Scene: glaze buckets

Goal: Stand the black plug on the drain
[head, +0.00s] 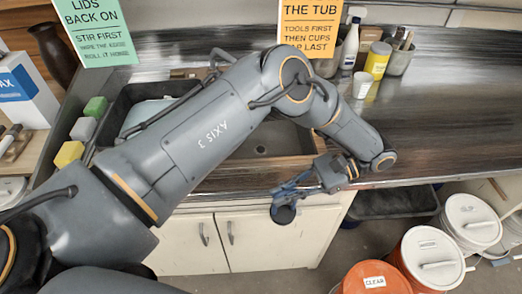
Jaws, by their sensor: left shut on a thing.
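My left gripper (291,192) is shut on the black plug (283,214), a dark round piece at its fingertips. The plug hangs in front of the counter's front edge, with the cabinet doors behind it in the picture. The drain (261,149) shows as a small dark round spot on the grey sink floor, up and left of the gripper in the picture. My left arm crosses over the sink and hides much of it. My right gripper is not in view.
Yellow, grey and green blocks (69,154) line the sink's left side. A white bottle (350,45), yellow container (377,60) and cup (362,84) stand behind right. The right counter (450,110) is clear. Lidded buckets (432,257) stand on the floor at right.

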